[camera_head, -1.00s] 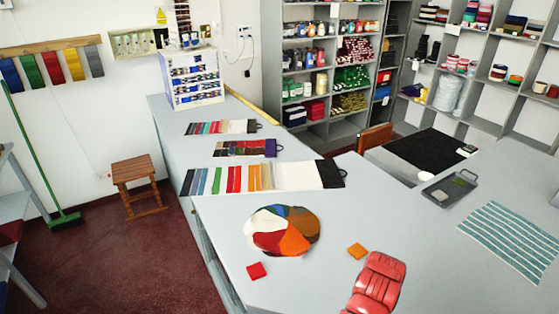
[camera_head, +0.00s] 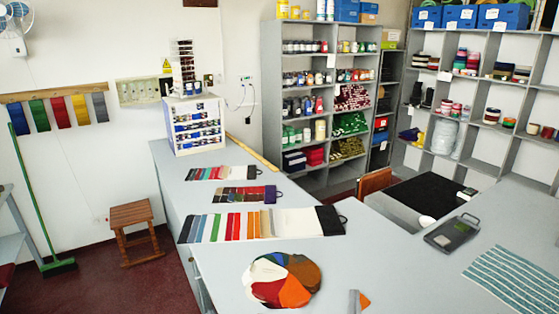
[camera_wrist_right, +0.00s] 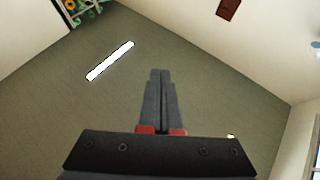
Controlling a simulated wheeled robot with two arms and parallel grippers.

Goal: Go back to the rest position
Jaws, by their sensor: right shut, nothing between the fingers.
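My right gripper (camera_head: 354,302) shows only as a narrow grey tip at the bottom edge of the head view, in front of part of an orange swatch (camera_head: 365,300). In the right wrist view my right gripper (camera_wrist_right: 160,75) has its two fingers together with nothing between them. It points up toward the plain ceiling and a white light strip (camera_wrist_right: 110,60). My left gripper is in neither view.
The grey counter (camera_head: 330,265) holds a round fan of coloured swatches (camera_head: 298,290), several sample cards (camera_head: 262,225), a dark tray (camera_head: 452,232) and a striped cloth (camera_head: 515,278). Shelves (camera_head: 310,105) stand behind. A wooden stool (camera_head: 132,215) stands on the floor at left.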

